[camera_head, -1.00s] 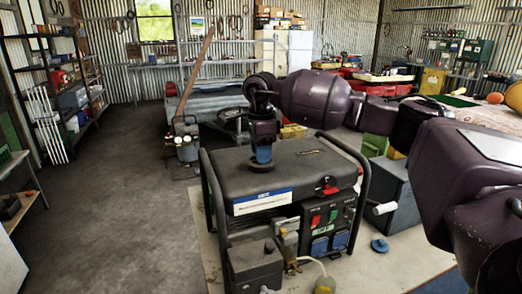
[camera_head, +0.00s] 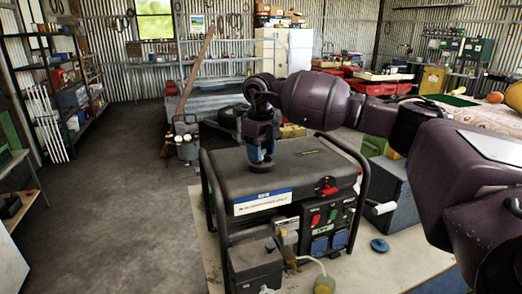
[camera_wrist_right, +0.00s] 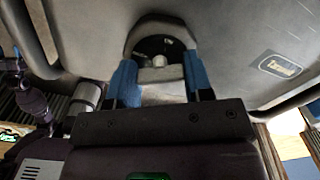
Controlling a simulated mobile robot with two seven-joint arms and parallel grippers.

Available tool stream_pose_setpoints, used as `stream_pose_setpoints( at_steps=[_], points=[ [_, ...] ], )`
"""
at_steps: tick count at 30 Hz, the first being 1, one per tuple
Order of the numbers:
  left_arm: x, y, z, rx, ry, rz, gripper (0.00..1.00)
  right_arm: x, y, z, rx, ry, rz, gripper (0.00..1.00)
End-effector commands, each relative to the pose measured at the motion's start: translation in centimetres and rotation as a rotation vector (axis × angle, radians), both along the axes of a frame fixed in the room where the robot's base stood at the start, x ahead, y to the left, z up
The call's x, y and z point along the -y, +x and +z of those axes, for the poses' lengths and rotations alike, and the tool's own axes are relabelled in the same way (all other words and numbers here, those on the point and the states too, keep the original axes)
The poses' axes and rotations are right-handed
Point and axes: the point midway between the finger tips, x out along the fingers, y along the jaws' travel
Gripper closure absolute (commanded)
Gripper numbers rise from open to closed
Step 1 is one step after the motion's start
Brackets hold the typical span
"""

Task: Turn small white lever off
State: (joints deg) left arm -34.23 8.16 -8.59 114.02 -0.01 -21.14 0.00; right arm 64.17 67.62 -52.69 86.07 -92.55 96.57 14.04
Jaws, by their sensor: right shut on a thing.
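A dark generator (camera_head: 285,165) with a black tube frame stands in the middle of the head view. My right gripper (camera_head: 262,157) is over its top, pointing down, with blue fingertips. In the right wrist view the two blue fingers (camera_wrist_right: 160,75) stand on either side of a light grey rounded fitting (camera_wrist_right: 163,93) on the generator's top and are shut on it. A small white lever or knob (camera_wrist_right: 159,61) shows in the fitting's dark recess, between the fingers. Its exact setting cannot be told. In the head view my gripper hides this spot. My left gripper is not in view.
The generator's front panel (camera_head: 328,222) has red and green switches and blue sockets. A dark box (camera_head: 255,265) stands before it. A grey box (camera_head: 392,190) stands to its right. The floor (camera_head: 110,205) to the left is clear.

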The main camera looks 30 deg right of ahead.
Motion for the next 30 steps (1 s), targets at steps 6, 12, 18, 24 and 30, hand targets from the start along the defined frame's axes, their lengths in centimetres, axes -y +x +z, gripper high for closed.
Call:
stream_pose_setpoints(
  at_steps=[6,12,18,24,30],
  points=[
    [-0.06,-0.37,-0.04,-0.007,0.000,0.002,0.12,0.03,0.07,0.29,0.005,0.000,-0.199,0.77],
    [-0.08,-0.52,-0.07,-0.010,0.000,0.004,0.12,0.04,0.08,0.31,0.005,0.001,-0.352,0.77],
    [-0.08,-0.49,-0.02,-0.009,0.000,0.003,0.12,0.06,0.09,0.33,0.005,0.001,-0.462,0.77],
    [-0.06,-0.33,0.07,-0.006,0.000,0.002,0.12,0.06,0.10,0.35,0.006,0.001,-0.523,0.77],
    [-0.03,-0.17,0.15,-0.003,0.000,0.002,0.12,0.07,0.12,0.37,0.006,0.001,-0.545,0.77]
  ],
)
